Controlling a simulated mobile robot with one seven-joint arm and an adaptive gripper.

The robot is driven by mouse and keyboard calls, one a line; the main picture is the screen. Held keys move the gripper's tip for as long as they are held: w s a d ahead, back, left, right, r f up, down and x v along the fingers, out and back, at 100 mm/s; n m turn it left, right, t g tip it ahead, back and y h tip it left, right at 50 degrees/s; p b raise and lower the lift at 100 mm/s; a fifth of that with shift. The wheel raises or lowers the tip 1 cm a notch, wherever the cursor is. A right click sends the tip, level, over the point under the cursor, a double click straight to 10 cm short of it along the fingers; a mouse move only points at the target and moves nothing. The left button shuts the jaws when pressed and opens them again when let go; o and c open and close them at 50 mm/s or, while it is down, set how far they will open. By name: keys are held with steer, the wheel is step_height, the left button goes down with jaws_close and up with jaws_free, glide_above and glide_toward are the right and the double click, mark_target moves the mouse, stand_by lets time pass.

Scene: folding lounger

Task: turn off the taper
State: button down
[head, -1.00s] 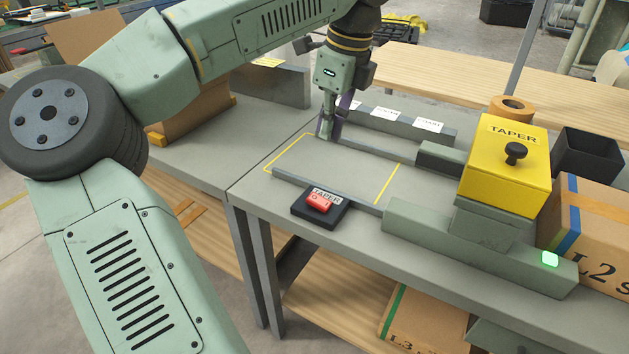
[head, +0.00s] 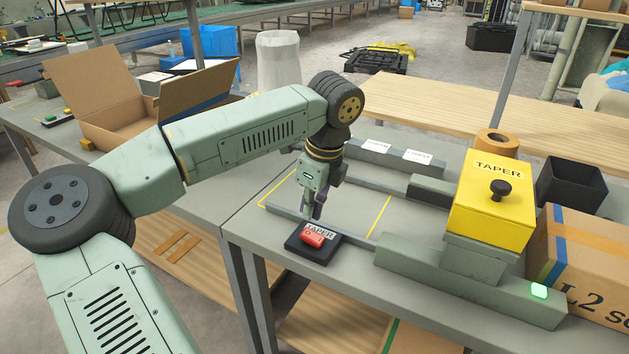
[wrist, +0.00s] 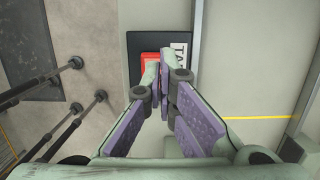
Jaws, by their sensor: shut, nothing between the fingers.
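The yellow taper machine (head: 480,214) stands on the grey bench with a black knob on its face. A green light (head: 539,291) glows at the right end of its base. The taper switch is a red rocker (head: 314,236) on a black box (head: 312,249) labelled TAPER, near the bench's front edge. My gripper (head: 318,215) is shut and empty, pointing down just above and behind the switch. In the wrist view the red rocker (wrist: 149,62) shows beyond the fingertips, partly hidden by them. I cannot tell whether they touch it.
Low grey rails (head: 350,239) run along the bench beside the switch. A yellow outline (head: 379,216) marks the bench top. A labelled carton (head: 575,265) and a black bin (head: 571,190) stand at the right. An open carton (head: 125,120) sits on the bench at left.

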mark_target(308, 229)
steer(key=shift+w+a+f+p, duration=0.1)
steer(key=shift+a+f+p, duration=0.1)
steer(key=shift+f, duration=0.6)
steer(key=shift+w+a+f+p, duration=0.1)
steer(key=shift+f+p, duration=0.05)
steer(key=shift+f, duration=0.6)
